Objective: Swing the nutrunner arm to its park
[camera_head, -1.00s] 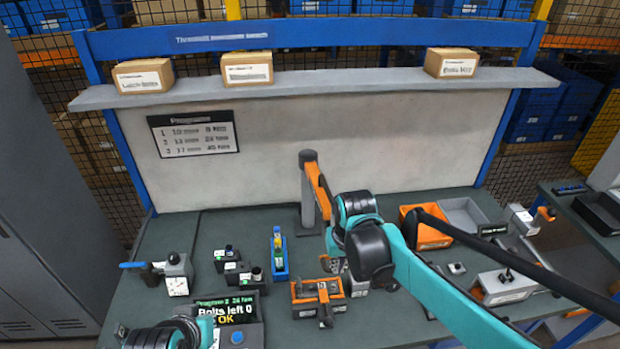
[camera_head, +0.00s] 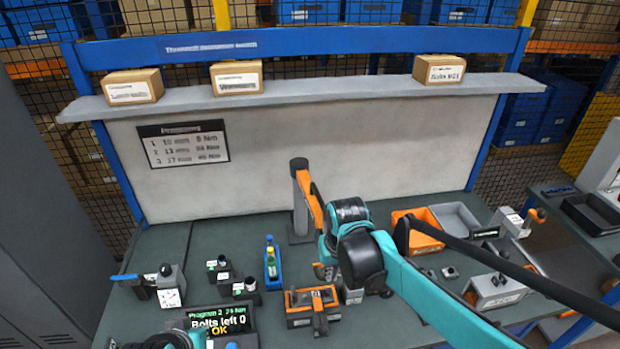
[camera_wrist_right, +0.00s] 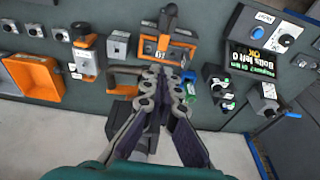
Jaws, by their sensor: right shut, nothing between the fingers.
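The nutrunner arm (camera_head: 311,202) is an orange link on a grey post (camera_head: 299,200) at the back middle of the bench. In the head view it runs forward and down behind my right wrist, which hides its far end. My right gripper (camera_wrist_right: 156,76) is shut and empty. In the right wrist view its fingertips lie beside a dark bar with an orange end (camera_wrist_right: 122,84), possibly part of the nutrunner arm; I cannot tell whether they touch. In the head view the fingers (camera_head: 322,272) are mostly hidden.
An orange-and-grey fixture (camera_head: 300,322) stands just in front of my right gripper. A blue holder with bottles (camera_head: 272,268) is left of it. The display (camera_head: 222,320) reads bolts left 0, OK. An orange bin (camera_head: 418,242) and grey bin stand right.

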